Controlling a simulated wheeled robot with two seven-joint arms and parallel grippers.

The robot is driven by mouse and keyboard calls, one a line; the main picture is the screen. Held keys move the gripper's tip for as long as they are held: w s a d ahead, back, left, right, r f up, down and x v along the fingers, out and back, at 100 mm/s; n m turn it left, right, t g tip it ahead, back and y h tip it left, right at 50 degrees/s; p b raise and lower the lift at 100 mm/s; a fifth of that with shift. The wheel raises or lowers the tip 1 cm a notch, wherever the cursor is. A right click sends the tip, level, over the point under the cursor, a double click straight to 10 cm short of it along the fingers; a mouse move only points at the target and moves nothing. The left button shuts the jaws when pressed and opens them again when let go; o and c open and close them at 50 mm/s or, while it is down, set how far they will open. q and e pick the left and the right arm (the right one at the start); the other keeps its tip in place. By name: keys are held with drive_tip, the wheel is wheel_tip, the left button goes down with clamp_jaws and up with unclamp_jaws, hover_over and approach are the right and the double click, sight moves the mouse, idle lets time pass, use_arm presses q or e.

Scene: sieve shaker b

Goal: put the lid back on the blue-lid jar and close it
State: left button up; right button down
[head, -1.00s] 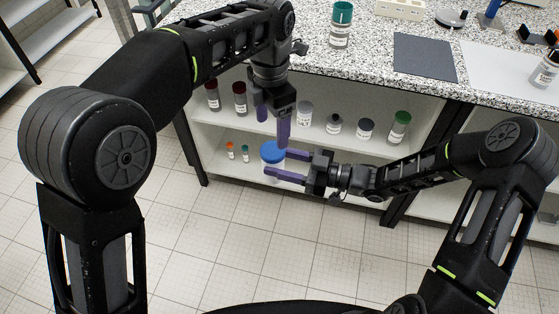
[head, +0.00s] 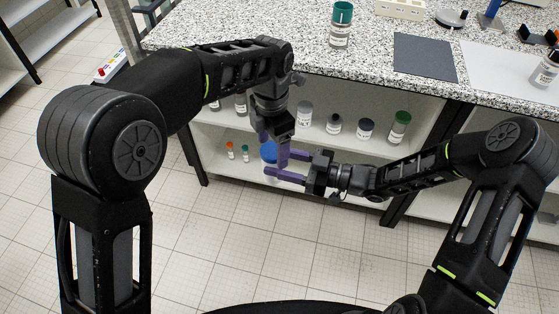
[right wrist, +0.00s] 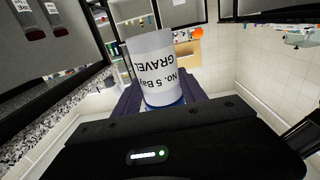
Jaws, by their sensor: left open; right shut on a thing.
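The jar (right wrist: 153,62), with a white label reading "No. 5 Bay GRAVEL", stands between the purple fingers of my right gripper (head: 285,166), which is shut on it. The label appears upside down in the right wrist view. The blue lid (head: 269,151) shows at the jar's top in the head view, partly behind my left gripper's fingers; a blue strip also shows at the jar's lower end in the right wrist view. My left gripper (head: 273,145) points down, open, with its fingers around the lid's sides. Whether they touch it, and how the lid is seated, I cannot tell.
Under the speckled counter (head: 373,75), a shelf holds several jars, among them a green-lid jar (head: 399,127). Two small vials (head: 238,152) stand on the lower shelf at left. A teal-lid jar (head: 341,25) is on the counter. The floor in front is clear.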

use_arm(q)
drive_tip(key=shift+f, duration=0.35)
drive_tip(key=shift+c, duration=0.3)
